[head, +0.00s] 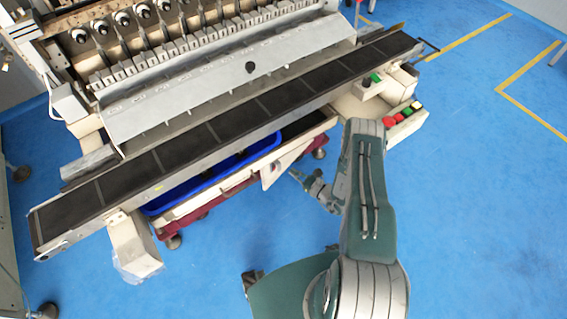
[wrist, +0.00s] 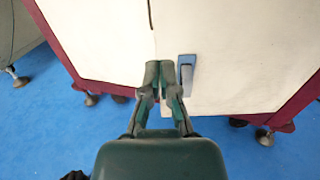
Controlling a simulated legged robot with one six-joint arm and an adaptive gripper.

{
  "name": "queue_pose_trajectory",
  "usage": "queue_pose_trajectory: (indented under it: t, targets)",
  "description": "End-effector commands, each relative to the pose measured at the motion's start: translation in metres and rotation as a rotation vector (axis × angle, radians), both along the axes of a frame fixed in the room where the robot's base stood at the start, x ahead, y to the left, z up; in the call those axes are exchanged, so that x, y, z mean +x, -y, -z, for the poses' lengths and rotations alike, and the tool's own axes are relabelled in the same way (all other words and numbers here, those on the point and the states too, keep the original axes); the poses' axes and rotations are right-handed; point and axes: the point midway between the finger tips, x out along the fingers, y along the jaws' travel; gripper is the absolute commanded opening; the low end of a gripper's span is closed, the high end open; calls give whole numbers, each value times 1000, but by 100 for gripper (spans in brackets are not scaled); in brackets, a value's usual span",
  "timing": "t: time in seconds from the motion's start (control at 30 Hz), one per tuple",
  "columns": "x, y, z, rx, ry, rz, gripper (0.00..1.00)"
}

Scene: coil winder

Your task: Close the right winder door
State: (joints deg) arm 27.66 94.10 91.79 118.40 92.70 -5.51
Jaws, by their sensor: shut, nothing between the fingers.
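The right winder door (wrist: 240,50) is a cream panel filling the right of the wrist view, with a grey upright handle (wrist: 186,75) near its left edge. A dark seam parts it from the left cream panel (wrist: 95,40). In the head view the right door (head: 280,165) sticks out as a pale wedge below the conveyor, so it seems ajar; how far is unclear. My gripper (wrist: 160,70) is shut and empty, its fingertips just left of the handle, over the seam. I cannot tell whether they touch the door. In the head view my gripper (head: 296,175) is beside the door.
A long dark conveyor (head: 210,130) runs across above the cabinet. A blue tray (head: 215,170) lies under it. A control box (head: 405,120) with coloured buttons is at the right. Dark red frame edges and feet (wrist: 265,138) stand low. Blue floor is clear to the right.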

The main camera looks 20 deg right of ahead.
Motion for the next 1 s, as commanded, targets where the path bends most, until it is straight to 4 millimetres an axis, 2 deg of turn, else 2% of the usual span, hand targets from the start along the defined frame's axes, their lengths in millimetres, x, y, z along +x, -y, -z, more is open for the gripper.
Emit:
queue_pose_trajectory:
  t: [0.6, 0.8, 1.0]
  targets:
    - [90, -59, 0, 6, 1, -4, 0]
    - [107, -69, 0, 5, 0, -2, 0]
    - [110, -71, 0, 7, -1, -1, 0]
